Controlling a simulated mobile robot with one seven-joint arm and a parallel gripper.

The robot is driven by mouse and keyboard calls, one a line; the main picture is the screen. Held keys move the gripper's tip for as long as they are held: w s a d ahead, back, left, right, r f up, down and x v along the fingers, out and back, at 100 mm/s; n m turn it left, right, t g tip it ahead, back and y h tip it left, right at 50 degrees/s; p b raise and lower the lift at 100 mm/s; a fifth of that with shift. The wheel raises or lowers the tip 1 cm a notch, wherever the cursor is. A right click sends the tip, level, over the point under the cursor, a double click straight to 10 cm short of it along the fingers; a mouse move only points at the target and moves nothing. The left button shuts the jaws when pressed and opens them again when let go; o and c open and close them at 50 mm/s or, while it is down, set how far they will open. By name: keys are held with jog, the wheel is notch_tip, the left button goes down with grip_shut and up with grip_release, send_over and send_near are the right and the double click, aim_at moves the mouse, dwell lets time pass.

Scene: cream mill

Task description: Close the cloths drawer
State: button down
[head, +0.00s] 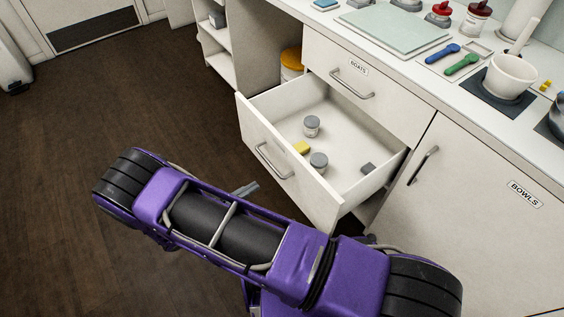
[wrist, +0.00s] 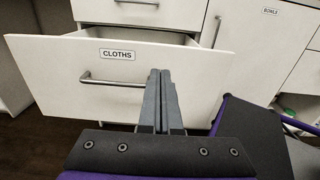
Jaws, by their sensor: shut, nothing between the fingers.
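The cloths drawer (head: 262,155) stands pulled out from the white cabinet in the head view, below the boats drawer. Its front, labelled CLOTHS, fills much of the wrist view (wrist: 50,75), with a metal bar handle (wrist: 105,80). Inside it, in the head view, are two small grey-lidded jars (head: 312,126), a yellow block (head: 301,148) and a small dark grey block (head: 368,168). My gripper (wrist: 160,75) is shut and empty, in front of the drawer front at the handle's right end. Whether it touches the front is not clear. In the head view it is mostly hidden behind my arm.
The boats drawer (head: 333,61) above is shut. The bowls door (head: 470,190) at the right is shut. The counter holds a pale green board (head: 395,32), blue and green scoops and a white mortar (head: 510,75). Open dark floor (head: 60,200) lies left of the drawer.

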aim_at(298, 161)
jog(key=x, duration=1.3)
jog(key=shift+w+d, duration=0.2)
jog(key=shift+d, duration=0.15)
